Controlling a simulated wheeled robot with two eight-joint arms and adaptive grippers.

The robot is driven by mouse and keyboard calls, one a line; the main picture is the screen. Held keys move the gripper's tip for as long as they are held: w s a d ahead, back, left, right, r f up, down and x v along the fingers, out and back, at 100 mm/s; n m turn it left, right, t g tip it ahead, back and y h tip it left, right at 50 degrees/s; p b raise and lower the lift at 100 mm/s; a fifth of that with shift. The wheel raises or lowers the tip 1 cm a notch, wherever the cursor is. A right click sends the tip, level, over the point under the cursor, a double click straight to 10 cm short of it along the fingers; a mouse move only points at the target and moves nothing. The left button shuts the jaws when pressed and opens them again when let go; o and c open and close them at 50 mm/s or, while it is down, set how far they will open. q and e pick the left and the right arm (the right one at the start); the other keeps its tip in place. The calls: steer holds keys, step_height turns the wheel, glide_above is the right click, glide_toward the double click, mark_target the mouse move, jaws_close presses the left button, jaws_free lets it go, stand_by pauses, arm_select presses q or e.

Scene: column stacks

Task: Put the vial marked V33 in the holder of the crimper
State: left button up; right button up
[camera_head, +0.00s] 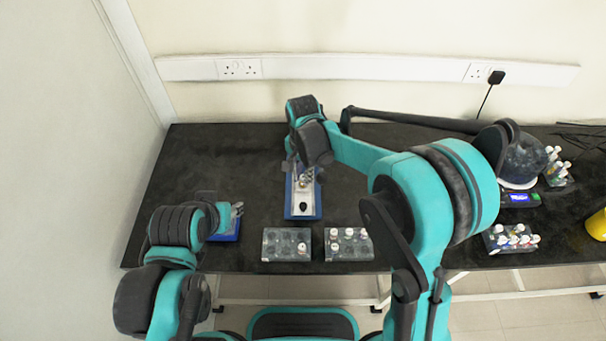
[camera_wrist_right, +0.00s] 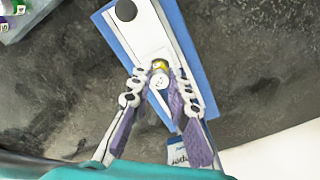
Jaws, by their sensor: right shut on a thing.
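The crimper (camera_head: 291,208) is a long blue base with a pale top and a black round knob, at the middle of the bench; it fills the middle of the right wrist view (camera_wrist_right: 187,50). My right gripper (camera_head: 304,178) is over its far part.
Two clear racks (camera_head: 267,252) (camera_head: 328,253) stand at the front edge, the left with one vial, the right with several. A small blue-based item (camera_head: 226,238) is by my left gripper.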

steer(key=shift+f, duration=0.25)
stand_by(0.3)
steer(key=shift+f+b, duration=0.25)
steer(key=shift+b, duration=0.1)
steer(key=o, duration=1.2)
steer(key=shift+r+p, duration=2.25)
steer(key=shift+r, duration=0.8)
steer(key=shift+s+f, duration=0.1)
